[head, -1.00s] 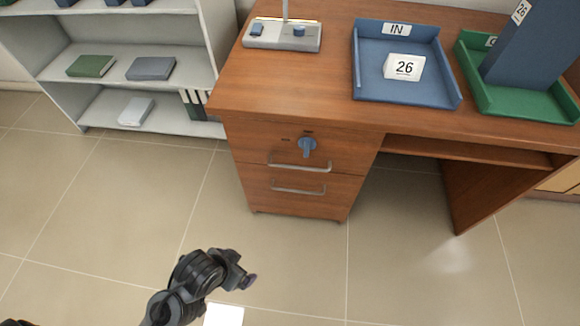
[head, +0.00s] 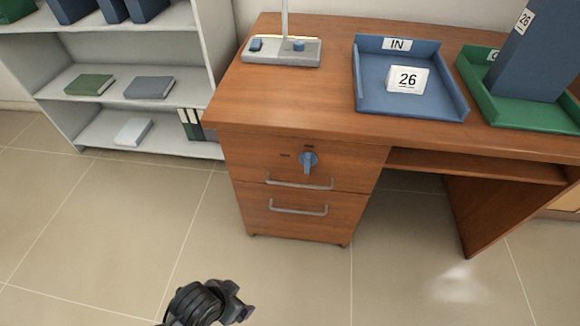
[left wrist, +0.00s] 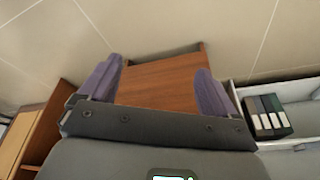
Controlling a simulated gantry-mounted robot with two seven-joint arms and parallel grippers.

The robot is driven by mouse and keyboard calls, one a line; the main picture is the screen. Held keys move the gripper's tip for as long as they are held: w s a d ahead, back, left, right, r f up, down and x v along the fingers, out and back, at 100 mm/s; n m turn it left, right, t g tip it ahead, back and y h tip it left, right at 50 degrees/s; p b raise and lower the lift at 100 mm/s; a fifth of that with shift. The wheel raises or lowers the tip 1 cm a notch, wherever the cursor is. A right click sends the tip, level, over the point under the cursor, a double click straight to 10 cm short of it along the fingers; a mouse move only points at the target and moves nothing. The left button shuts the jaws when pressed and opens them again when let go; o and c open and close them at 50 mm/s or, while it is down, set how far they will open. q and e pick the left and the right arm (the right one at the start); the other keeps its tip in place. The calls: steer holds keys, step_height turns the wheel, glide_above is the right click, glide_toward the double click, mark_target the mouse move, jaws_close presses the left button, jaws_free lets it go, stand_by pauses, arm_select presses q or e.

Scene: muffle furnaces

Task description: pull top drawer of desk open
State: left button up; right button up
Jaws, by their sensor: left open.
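The wooden desk (head: 300,90) has a drawer unit on its left side. The top drawer (head: 258,163) is shut, with a bar handle (head: 299,185) along its lower part and a blue turn knob (head: 308,162) above the handle. My left gripper (head: 246,308) is low in the head view, below and in front of the drawers, apart from the handle. In the left wrist view its two purple fingers (left wrist: 157,80) are spread with nothing between them. A brown wooden part of the desk (left wrist: 160,88) shows beyond them; no handle is visible there. My right gripper is not in view.
A lower drawer (head: 262,212) with its own handle is shut too. A blue IN tray (head: 362,98), a green tray (head: 500,112) and a lamp base (head: 283,52) stand on the desktop. A grey shelf (head: 190,85) is at left. The tiled floor before the drawers is clear.

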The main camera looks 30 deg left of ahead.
arm_select(q)
steer(key=shift+c, duration=1.2)
steer(key=shift+w+r+m, duration=0.1)
steer(key=shift+w+m, duration=0.25)
steer(key=shift+m, duration=0.15)
steer(key=shift+c, duration=1.1)
steer(key=w+m+t, duration=0.1)
steer(key=w, duration=0.1)
steer(key=w+m+t, duration=0.2)
steer(key=w, duration=0.1)
steer(key=shift+w+d+f+m+t, duration=0.3)
steer(key=shift+d+f+t, duration=0.1)
steer(key=c, duration=0.5)
steer(key=shift+o, duration=0.2)
steer(key=w+r+m+t+h+p, duration=0.1)
steer(key=w+r+m+t+p, duration=0.4)
steer(key=w, duration=0.3)
steer(key=w+r+m+t+p, duration=0.3)
steer(key=w+m+p, duration=0.2)
steer(key=w+m, duration=0.15)
steer(key=a+r+b+x, duration=0.1)
steer(key=b+x, duration=0.4)
steer(key=x, duration=0.6)
steer(key=shift+w+d+r+t+b, duration=0.3)
steer(key=shift+w+d+r, duration=0.05)
steer(key=shift+w+d, duration=0.1)
